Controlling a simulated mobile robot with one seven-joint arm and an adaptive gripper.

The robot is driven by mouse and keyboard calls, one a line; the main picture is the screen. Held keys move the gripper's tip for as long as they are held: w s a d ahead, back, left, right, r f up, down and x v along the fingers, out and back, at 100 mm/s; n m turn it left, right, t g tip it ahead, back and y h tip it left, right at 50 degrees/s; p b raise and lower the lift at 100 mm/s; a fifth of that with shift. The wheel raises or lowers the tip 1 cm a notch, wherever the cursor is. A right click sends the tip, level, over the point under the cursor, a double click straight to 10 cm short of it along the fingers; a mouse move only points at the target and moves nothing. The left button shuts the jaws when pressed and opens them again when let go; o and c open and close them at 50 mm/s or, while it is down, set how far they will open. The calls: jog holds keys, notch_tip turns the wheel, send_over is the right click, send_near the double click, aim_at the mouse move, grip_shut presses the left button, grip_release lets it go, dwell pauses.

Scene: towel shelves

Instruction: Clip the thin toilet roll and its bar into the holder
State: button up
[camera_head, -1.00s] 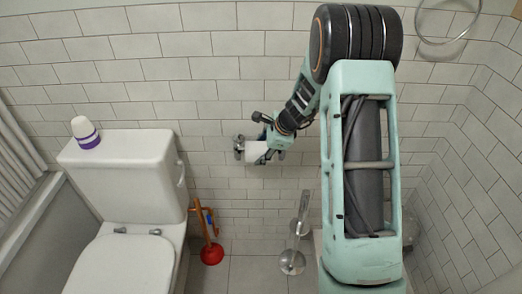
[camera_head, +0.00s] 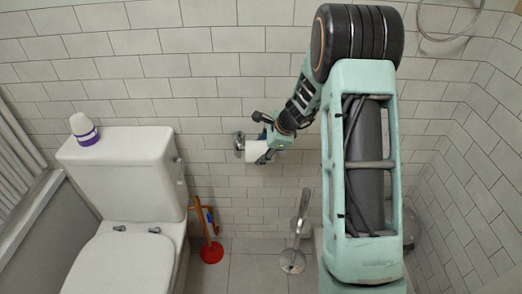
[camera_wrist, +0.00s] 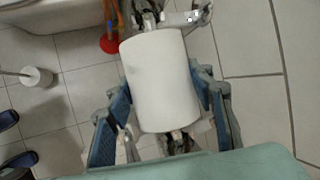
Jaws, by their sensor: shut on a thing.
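The white toilet roll (camera_wrist: 163,80) sits between the two blue-padded fingers of my gripper (camera_wrist: 160,110) in the wrist view. My gripper is shut on it. In the head view the roll (camera_head: 255,151) is at the wall, partly hidden by my gripper (camera_head: 264,149). The metal holder (camera_head: 239,145) is on the tiled wall, at the roll's left end. In the wrist view metal holder parts (camera_wrist: 185,18) show at the roll's top end. The bar is mostly hidden inside the roll. I cannot tell whether it is seated in the holder.
A toilet (camera_head: 125,190) stands at left with a purple-and-white container (camera_head: 84,130) on its tank. A red plunger (camera_head: 211,251) and a metal brush stand (camera_head: 293,260) are on the floor below. A metal ring (camera_head: 447,36) hangs at upper right.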

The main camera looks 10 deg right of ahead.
jog(key=shift+f+b, duration=0.3)
jog(key=shift+f, duration=0.1)
dwell(0.3)
jog(key=o, duration=1.3)
jog(key=shift+c, duration=0.2)
